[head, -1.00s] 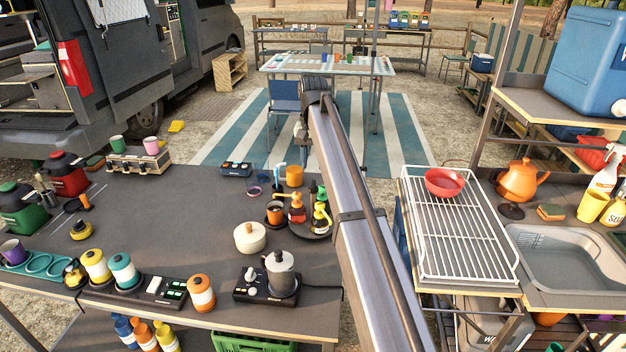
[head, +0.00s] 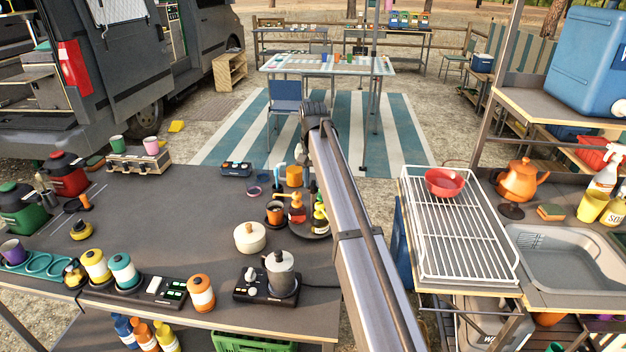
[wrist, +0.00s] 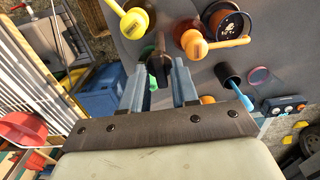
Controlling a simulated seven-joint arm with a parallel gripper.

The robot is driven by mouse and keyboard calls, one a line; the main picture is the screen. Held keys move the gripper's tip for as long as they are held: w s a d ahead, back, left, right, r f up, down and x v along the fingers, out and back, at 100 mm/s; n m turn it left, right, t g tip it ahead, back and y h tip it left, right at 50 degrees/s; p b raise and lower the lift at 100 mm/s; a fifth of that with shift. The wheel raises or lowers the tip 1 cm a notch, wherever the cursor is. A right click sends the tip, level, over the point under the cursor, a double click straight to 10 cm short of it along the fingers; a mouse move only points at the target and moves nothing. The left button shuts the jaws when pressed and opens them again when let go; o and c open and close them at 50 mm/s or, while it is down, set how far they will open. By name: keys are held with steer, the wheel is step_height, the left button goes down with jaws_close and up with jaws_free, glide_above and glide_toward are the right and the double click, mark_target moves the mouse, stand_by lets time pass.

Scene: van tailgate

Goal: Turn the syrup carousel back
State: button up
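The syrup carousel (head: 318,236) is a dark round tray on the grey table, with small pump bottles on it. A bottle with an orange pump (head: 297,213) stands at its left; a yellow-topped bottle (head: 320,222) is beside my arm. In the wrist view the yellow pump (wrist: 134,22) and orange pump (wrist: 196,44) lie just beyond the fingers. My gripper (wrist: 159,78) points down at the carousel, its two grey-blue fingers apart. A dark upright bottle (wrist: 158,58) shows between the fingertips; I see no clear contact. In the head view my arm hides the gripper and the carousel's right side.
An orange mug with dark contents (head: 275,212) stands left of the carousel. A black cup with a blue handle (wrist: 228,73) and an orange cup (head: 294,176) stand behind. A cream pot (head: 250,238) and moka pot (head: 281,272) are in front. A dish rack (head: 462,240) is right.

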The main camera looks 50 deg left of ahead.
jaws_close()
